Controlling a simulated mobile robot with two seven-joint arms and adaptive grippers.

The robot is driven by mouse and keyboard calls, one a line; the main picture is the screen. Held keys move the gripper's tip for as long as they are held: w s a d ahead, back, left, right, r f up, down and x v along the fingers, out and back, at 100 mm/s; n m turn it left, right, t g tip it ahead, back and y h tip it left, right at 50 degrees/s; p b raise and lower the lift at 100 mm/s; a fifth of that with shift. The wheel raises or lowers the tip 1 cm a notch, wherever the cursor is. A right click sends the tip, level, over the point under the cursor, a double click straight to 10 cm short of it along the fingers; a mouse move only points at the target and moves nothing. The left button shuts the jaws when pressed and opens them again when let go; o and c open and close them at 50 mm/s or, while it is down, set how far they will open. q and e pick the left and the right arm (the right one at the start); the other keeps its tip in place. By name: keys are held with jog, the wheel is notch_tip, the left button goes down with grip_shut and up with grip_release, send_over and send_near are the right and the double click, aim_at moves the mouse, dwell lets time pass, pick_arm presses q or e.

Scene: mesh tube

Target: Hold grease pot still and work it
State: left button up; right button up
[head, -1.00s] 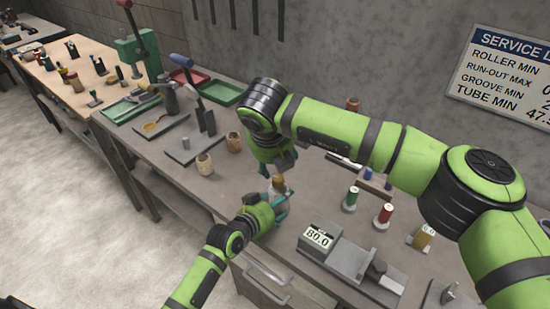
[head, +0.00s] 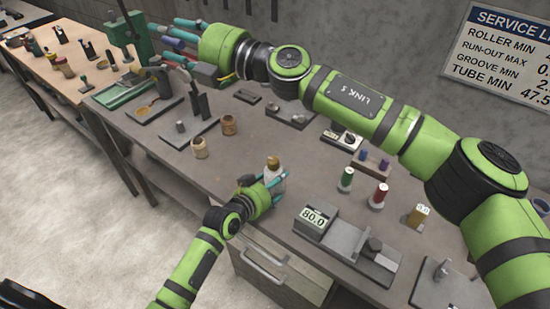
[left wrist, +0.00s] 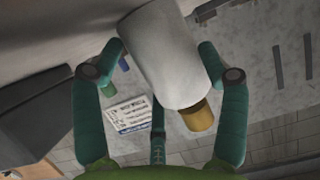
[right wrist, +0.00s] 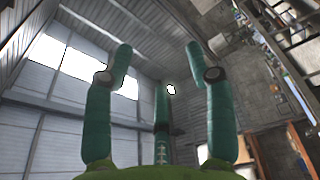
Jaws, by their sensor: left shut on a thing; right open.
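The grease pot (head: 276,181) is a pale pot with a brass-coloured cap, standing near the front edge of the bench. My left gripper (head: 273,188) is shut on its body from the front left. In the left wrist view the white pot (left wrist: 170,55) is between the teal fingers, with its gold cap (left wrist: 198,115) showing. My right gripper (head: 178,38) is open and empty, raised high at the upper left over the back of the bench.
Two small tan pots (head: 199,148) stand left of the grease pot. A digital gauge block (head: 315,220) reading 80.0 sits to the right. The bench between the tan pots and spools is mostly clear.

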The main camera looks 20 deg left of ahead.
jog(key=w+d+f+m+t+h, duration=0.2)
jog(key=w+d+m+t+h, duration=0.25)
jog(key=w+m, duration=0.35)
jog(key=w+d+f+m+t+h, duration=0.35)
jog(key=w+d+m+t, duration=0.25)
jog(key=w+m, duration=0.2)
jog(key=m+g+h, duration=0.3)
jog(key=g+h, duration=0.4)
jog(key=g, duration=0.5)
send_near(274, 161)
jog(key=shift+t, duration=0.35)
jog(key=x, duration=0.9)
jog(key=shift+s+f, duration=0.15)
jog(key=shift+f, duration=0.05)
jog(key=c, duration=1.1)
